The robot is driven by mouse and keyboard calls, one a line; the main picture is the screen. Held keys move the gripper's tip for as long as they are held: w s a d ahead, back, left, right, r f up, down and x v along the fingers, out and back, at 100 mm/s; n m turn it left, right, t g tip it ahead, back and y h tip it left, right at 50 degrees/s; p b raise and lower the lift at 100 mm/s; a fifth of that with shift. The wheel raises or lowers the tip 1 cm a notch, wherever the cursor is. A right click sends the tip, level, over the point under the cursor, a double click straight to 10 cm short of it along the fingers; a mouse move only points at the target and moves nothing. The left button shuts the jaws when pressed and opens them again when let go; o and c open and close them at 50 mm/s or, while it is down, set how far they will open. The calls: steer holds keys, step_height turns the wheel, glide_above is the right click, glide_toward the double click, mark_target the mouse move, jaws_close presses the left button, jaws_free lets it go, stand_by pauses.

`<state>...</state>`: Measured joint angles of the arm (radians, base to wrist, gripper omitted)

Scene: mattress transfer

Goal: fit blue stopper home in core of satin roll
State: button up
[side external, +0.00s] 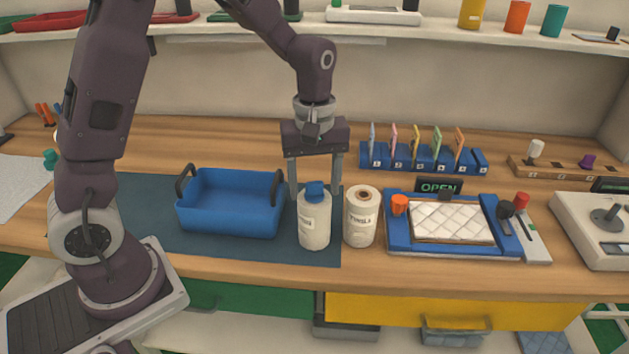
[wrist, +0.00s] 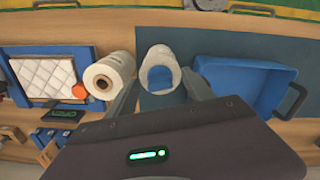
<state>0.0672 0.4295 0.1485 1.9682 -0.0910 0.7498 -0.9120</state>
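A blue bin (side external: 232,222) stands left on a dark mat (side external: 150,215).

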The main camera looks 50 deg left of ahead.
mark_target(315, 182)
steer(key=shift+r, duration=0.1)
step_height(315, 182, up, 7)
steer(key=shift+f, duration=0.2)
steer(key=shift+r, duration=0.15)
